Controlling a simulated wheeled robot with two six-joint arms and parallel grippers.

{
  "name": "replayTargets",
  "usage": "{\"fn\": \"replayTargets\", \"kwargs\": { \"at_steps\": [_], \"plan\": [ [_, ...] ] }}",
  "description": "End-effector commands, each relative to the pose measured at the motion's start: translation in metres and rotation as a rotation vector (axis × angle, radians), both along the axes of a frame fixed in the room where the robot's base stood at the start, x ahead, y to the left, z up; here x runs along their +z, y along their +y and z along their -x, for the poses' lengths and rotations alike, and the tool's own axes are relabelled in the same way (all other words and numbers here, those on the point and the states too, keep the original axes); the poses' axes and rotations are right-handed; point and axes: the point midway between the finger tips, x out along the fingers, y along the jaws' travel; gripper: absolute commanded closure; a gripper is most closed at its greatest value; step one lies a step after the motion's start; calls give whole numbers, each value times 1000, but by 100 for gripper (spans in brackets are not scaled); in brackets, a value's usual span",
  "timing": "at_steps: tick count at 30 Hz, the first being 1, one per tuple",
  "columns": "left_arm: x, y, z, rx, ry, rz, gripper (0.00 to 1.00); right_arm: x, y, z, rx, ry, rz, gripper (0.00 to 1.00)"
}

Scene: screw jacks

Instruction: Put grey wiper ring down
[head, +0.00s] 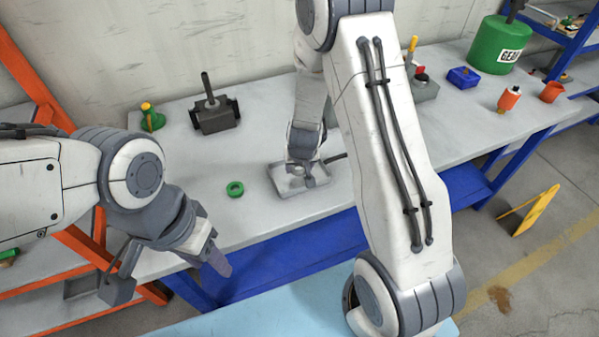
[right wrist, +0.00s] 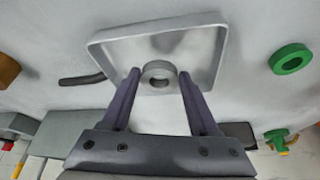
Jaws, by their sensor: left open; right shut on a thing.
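The grey wiper ring (right wrist: 158,74) is a thick grey ring in the right wrist view, held between the two dark fingertips. It is over the near part of a shallow light-grey tray (right wrist: 213,76); whether it touches the tray floor I cannot tell. My right gripper (right wrist: 158,82) is shut on the ring. In the head view, my right gripper (head: 299,173) points down over the tray (head: 271,182), and its hand hides much of the ring and tray. My left gripper (head: 212,257) is open and empty in front of the table's front edge, away from the tray.
A green ring (head: 235,189) lies left of the tray. A dark block with a rod (head: 214,115) and a green-and-yellow part (head: 151,118) stand behind. The table's front left is clear.

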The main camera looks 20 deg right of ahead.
Motion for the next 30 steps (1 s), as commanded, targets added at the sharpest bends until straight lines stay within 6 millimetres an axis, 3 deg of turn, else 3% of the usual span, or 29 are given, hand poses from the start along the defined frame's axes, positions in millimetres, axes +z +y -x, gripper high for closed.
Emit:
{"fn": "replayTargets", "kwargs": {
  "at_steps": [1,4,17,18,19,30],
  "plan": [
    [-8,0,0,0,1,-1,50,-14,0,1,1,3,1,91],
    [-10,0,0,0,1,-1,50,-23,0,0,1,2,1,91],
    [-14,0,0,0,0,0,50,-28,0,0,0,0,0,91],
    [-12,0,0,0,0,0,50,-26,0,0,0,0,0,23],
    [-12,0,0,0,0,0,50,-26,0,0,0,0,0,12],
    [-9,0,0,0,0,0,50,-23,0,0,0,0,0,9]
  ]
}}
